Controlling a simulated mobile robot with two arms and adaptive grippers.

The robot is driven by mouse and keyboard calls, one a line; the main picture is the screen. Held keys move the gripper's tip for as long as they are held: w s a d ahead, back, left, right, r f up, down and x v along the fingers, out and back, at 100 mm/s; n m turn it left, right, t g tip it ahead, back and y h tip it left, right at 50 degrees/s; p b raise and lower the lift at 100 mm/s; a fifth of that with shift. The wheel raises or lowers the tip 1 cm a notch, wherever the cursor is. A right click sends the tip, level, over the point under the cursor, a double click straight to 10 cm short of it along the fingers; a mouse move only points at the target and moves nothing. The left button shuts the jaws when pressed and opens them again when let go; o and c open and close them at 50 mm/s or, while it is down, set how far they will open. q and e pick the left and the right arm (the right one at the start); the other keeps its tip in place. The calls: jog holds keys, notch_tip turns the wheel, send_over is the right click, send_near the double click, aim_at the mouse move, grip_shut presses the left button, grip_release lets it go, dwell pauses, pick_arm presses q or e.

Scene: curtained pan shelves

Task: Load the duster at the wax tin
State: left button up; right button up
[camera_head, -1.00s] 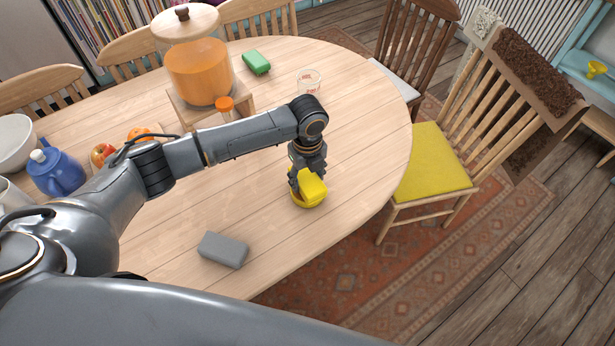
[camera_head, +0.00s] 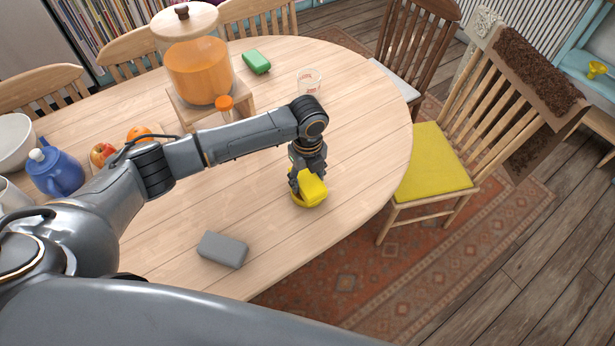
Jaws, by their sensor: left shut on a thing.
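My left gripper (camera_head: 298,184) is over the right part of the wooden table, pointing down, and is shut on a yellow duster (camera_head: 313,187). The duster looks like a soft yellow block. It is right at a round yellow tin (camera_head: 308,203), which I take to be the wax tin, standing near the table's right edge. The duster and gripper cover most of the tin, so its inside is hidden. I cannot tell whether the duster touches the wax. My right gripper is not in view.
A grey block (camera_head: 223,249) lies near the table's front edge. A green sponge (camera_head: 256,62), a glass beaker (camera_head: 309,82) and an orange drink dispenser (camera_head: 200,72) stand farther back. A blue teapot (camera_head: 57,172) is at left. Chairs surround the table, one with a yellow seat (camera_head: 432,163).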

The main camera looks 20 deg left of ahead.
aim_at(307, 178)
pick_arm(q)
jog(key=shift+f, duration=0.45)
jog(key=shift+s, duration=0.1)
dwell(1.8)
notch_tip(307, 178, up, 7)
jog(key=p, duration=0.7)
jog(key=shift+p, duration=0.35)
dwell(0.5)
